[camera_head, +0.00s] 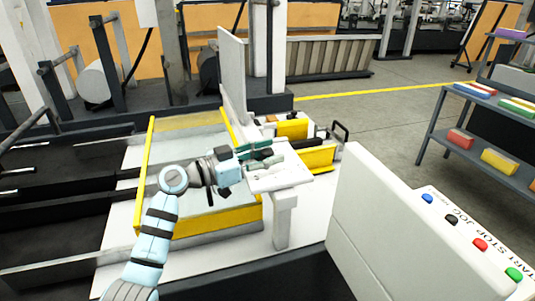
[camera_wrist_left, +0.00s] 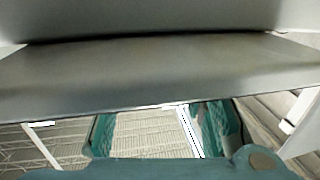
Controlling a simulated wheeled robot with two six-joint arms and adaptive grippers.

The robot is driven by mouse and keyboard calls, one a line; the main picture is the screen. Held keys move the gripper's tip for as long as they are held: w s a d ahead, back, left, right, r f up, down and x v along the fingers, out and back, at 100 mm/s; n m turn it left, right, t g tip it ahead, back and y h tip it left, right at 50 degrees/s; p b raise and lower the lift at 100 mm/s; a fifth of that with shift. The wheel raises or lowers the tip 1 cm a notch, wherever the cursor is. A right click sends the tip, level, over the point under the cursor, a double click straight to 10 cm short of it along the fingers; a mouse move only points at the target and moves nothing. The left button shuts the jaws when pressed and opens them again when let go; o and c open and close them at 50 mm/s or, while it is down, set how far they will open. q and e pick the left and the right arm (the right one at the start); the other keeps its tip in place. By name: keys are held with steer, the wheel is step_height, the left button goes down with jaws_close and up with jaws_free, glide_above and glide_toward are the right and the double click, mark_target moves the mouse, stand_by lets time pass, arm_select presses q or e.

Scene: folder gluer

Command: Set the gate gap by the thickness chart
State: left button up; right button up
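My left gripper (camera_head: 268,155) reaches in over a white block-topped stand (camera_head: 285,179) beside the yellow-edged machine bed. Its green fingers are apart, one above the other in the head view. In the left wrist view the two green fingers (camera_wrist_left: 165,135) also stand apart, with a pale white-edged strip between them; I cannot tell whether they touch it. A yellow block (camera_head: 292,129) and a yellow plate (camera_head: 316,159) are just beyond the gripper. I cannot tell which part is the gate, and no thickness chart is readable. My right gripper is not in view.
A tall white panel (camera_head: 232,75) rises behind the gripper. A control box (camera_head: 390,225) with blue, black, red and green buttons stands front right. A shelf (camera_head: 477,125) with coloured blocks is at the far right. The grey floor between is clear.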

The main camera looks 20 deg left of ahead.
arm_select(q)
jaws_close()
steer(key=shift+r+n+t+y+p, duration=0.15)
steer(key=shift+n+t+y+p, duration=0.4)
steer(key=shift+p, duration=0.4)
steer(key=n+t+y+p, duration=0.1)
steer(key=n+y+p, duration=0.1)
steer(key=y+p, duration=0.1)
steer(key=n+t+y+p, duration=0.2)
steer(key=y+p, duration=0.1)
steer(key=p, duration=0.2)
steer(key=n+t+y+p, duration=0.1)
steer(key=n+y+p, duration=0.1)
steer(key=p, duration=0.3)
steer(key=shift+r+n+t+y, duration=0.15)
steer(key=shift+n+t+y, duration=0.15)
steer(key=shift+y, duration=0.45)
steer(key=shift+f+n+y+p, duration=0.25)
steer(key=shift+n+y+p, duration=0.25)
steer(key=shift+p, duration=0.2)
steer(key=shift+o, duration=1.9)
jaws_free()
